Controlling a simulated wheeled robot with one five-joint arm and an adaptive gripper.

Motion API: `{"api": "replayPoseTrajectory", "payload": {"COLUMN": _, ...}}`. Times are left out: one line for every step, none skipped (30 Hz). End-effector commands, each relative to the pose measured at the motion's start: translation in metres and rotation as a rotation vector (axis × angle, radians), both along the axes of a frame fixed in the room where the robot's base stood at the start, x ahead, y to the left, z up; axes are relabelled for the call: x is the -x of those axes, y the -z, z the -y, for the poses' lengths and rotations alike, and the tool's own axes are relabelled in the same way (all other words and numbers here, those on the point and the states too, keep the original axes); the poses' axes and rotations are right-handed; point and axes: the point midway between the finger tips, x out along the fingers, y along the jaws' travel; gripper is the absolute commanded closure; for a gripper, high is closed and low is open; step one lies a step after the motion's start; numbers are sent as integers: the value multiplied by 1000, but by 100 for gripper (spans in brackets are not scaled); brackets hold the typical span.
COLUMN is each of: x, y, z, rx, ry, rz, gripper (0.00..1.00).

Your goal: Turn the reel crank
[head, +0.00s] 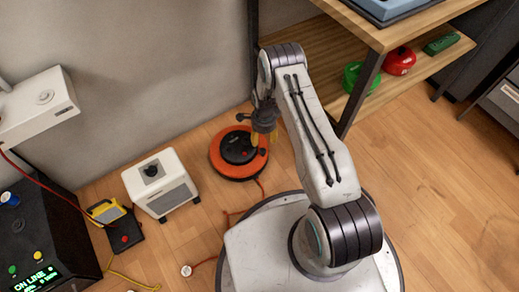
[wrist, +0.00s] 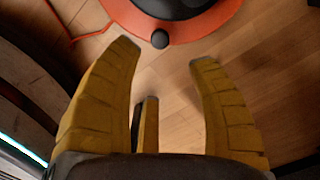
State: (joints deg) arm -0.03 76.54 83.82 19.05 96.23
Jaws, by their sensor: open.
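The cable reel, an orange disc (head: 220,163) with a black hub (head: 238,148), lies on the wooden floor by the wall in the head view. Its orange rim (wrist: 208,27) fills the top of the wrist view. A small black knob (wrist: 160,39), seemingly the crank handle, stands at the rim's near edge. My gripper (head: 262,136) hangs over the reel's right side. In the wrist view its yellow fingers (wrist: 164,56) are spread, with the knob just beyond and between the tips. Nothing is between the fingers. The gap to the knob in height is unclear.
A white box (head: 160,183) with a black knob stands left of the reel. Wooden shelving (head: 345,65) with a dark post stands behind and right. A red cable (head: 261,189) runs from the reel towards my base. Floor at the right is clear.

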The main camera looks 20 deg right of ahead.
Motion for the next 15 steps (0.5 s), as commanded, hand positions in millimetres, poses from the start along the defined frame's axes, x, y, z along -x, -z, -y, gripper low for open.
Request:
{"api": "replayPoseTrajectory", "payload": {"x": 3, "y": 18, "z": 0, "rx": 0, "ry": 17, "rz": -5, "gripper": 47}}
{"api": "replayPoseTrajectory", "payload": {"x": 4, "y": 23, "z": 0, "rx": 0, "ry": 27, "rz": -6, "gripper": 47}}
{"api": "replayPoseTrajectory", "payload": {"x": 5, "y": 29, "z": 0, "rx": 0, "ry": 37, "rz": -8, "gripper": 47}}
{"api": "replayPoseTrajectory", "payload": {"x": 6, "y": 33, "z": 0, "rx": 0, "ry": 43, "rz": -9, "gripper": 47}}
{"api": "replayPoseTrajectory", "payload": {"x": 6, "y": 36, "z": 0, "rx": 0, "ry": 49, "rz": -9, "gripper": 47}}
{"api": "replayPoseTrajectory", "payload": {"x": 7, "y": 41, "z": 0, "rx": 0, "ry": 54, "rz": -9, "gripper": 47}}
{"api": "replayPoseTrajectory", "payload": {"x": 7, "y": 44, "z": 0, "rx": -1, "ry": 57, "rz": -9, "gripper": 47}}
{"api": "replayPoseTrajectory", "payload": {"x": 7, "y": 48, "z": 0, "rx": -1, "ry": 59, "rz": -10, "gripper": 47}}
{"api": "replayPoseTrajectory", "payload": {"x": 7, "y": 53, "z": 0, "rx": -1, "ry": 60, "rz": -10, "gripper": 47}}
{"api": "replayPoseTrajectory", "payload": {"x": 8, "y": 56, "z": 0, "rx": -1, "ry": 60, "rz": -11, "gripper": 47}}
{"api": "replayPoseTrajectory", "payload": {"x": 8, "y": 60, "z": 0, "rx": -1, "ry": 60, "rz": -10, "gripper": 47}}
{"api": "replayPoseTrajectory", "payload": {"x": 8, "y": 65, "z": 0, "rx": -1, "ry": 60, "rz": -10, "gripper": 47}}
{"api": "replayPoseTrajectory", "payload": {"x": 8, "y": 69, "z": 0, "rx": -1, "ry": 59, "rz": -11, "gripper": 47}}
{"api": "replayPoseTrajectory", "payload": {"x": 8, "y": 73, "z": 0, "rx": -1, "ry": 59, "rz": -11, "gripper": 47}}
{"api": "replayPoseTrajectory", "payload": {"x": 8, "y": 78, "z": 0, "rx": -1, "ry": 59, "rz": -11, "gripper": 47}}
